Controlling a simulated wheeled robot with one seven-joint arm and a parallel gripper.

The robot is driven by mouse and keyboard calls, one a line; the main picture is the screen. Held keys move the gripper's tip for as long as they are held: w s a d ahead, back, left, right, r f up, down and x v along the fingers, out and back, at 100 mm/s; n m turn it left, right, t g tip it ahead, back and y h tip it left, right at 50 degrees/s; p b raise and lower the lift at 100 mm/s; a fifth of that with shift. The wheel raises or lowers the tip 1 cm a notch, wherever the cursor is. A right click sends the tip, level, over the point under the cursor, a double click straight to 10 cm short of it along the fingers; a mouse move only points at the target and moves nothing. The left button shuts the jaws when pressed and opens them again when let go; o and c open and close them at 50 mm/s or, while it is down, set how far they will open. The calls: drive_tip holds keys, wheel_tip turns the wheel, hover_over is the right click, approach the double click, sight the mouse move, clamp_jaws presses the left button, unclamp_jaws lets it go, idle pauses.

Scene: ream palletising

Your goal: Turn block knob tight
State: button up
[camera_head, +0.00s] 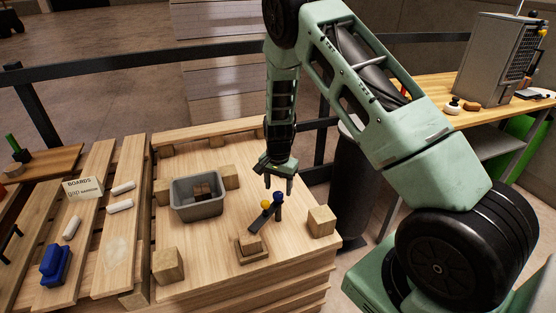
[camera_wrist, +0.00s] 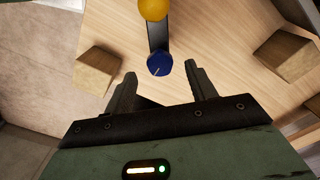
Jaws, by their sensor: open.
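A dark bar (camera_head: 262,220) lies on the wooden pallet top with a blue knob (camera_head: 278,197) and a yellow knob (camera_head: 265,204) on it. In the wrist view the blue knob (camera_wrist: 159,63) has a pale line on its top, and the yellow knob (camera_wrist: 153,8) is cut by the top edge. My gripper (camera_head: 279,184) points down just above the blue knob. In the wrist view my gripper (camera_wrist: 163,79) is open, its fingertips on either side of the blue knob's near side, apart from it. A small wooden block (camera_head: 250,244) sits at the bar's near end.
A grey bin (camera_head: 198,195) with brown pieces stands left of the bar. Wooden corner blocks, one right (camera_head: 321,221) and one front left (camera_head: 167,265), stand on the pallet. A slatted pallet (camera_head: 97,230) at left holds a blue object (camera_head: 56,264) and white rolls.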

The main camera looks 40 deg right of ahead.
sight(278, 194)
wheel_tip(278, 194, up, 15)
idle(0.3)
drive_tip(key=shift+a, duration=0.1)
idle(0.4)
drive_tip(key=s+a+r+n+y, duration=0.1)
drive_tip(key=s+a+r+n, duration=0.35)
drive_tip(key=a, duration=0.45)
drive_tip(key=s+a+r+n, duration=0.35)
drive_tip(key=s+a, duration=0.25)
drive_tip(key=a, duration=0.4)
drive_tip(key=s+a+r+n, duration=0.1)
drive_tip(key=s+a+n, duration=0.1)
drive_tip(key=s+n, duration=0.2)
drive_tip(key=s+a+n, duration=0.3)
drive_tip(key=s+n, duration=0.1)
drive_tip(key=s, duration=0.5)
drive_tip(key=s+a+r+n+p, duration=0.1)
drive_tip(key=s+a+n, duration=0.1)
drive_tip(key=s+n, duration=0.2)
drive_tip(key=s, duration=0.3)
drive_tip(key=shift+s+a+r, duration=0.15)
drive_tip(key=shift+a+r, duration=0.05)
drive_tip(key=shift+r, duration=0.1)
